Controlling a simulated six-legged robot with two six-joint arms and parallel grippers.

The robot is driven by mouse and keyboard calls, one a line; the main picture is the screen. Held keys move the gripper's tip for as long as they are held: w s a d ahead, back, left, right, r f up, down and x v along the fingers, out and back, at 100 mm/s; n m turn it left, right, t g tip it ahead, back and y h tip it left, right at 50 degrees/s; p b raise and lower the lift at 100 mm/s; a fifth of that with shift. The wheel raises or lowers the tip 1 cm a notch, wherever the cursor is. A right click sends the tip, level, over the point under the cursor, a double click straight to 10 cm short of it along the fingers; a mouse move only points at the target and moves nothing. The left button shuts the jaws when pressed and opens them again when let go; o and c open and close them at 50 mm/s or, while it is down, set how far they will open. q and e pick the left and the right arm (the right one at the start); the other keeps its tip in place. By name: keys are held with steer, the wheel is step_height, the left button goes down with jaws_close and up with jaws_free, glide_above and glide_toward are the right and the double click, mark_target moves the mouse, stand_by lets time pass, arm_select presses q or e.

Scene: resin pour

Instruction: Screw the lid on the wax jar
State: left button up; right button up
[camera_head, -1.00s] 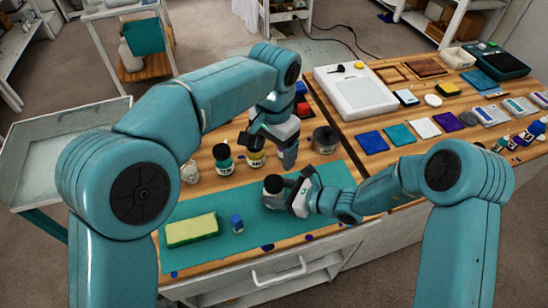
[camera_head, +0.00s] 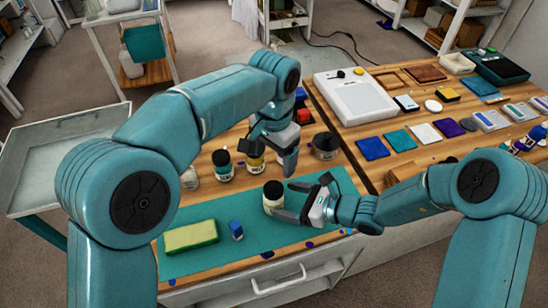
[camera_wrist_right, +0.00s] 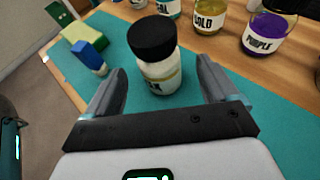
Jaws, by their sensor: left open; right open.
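The wax jar (camera_head: 273,203) stands upright on the teal mat, a pale jar with its label partly visible. Its black lid (camera_head: 273,188) sits on top; I cannot tell how tight it is. In the right wrist view the jar (camera_wrist_right: 160,78) stands ahead, between and beyond the fingers, with the lid (camera_wrist_right: 151,38) on it. My right gripper (camera_head: 290,202) is open, just right of the jar, with gaps on both sides. My left gripper (camera_head: 272,154) is open above and behind the jar, apart from it and holding nothing.
Pigment jars, including a yellow one (camera_head: 256,160) and a purple one in the right wrist view (camera_wrist_right: 268,35), stand behind. A tan block (camera_head: 408,168) lies right.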

steer(key=v, duration=1.2)
steer(key=shift+b, duration=0.4)
steer(key=shift+s+d, duration=0.1)
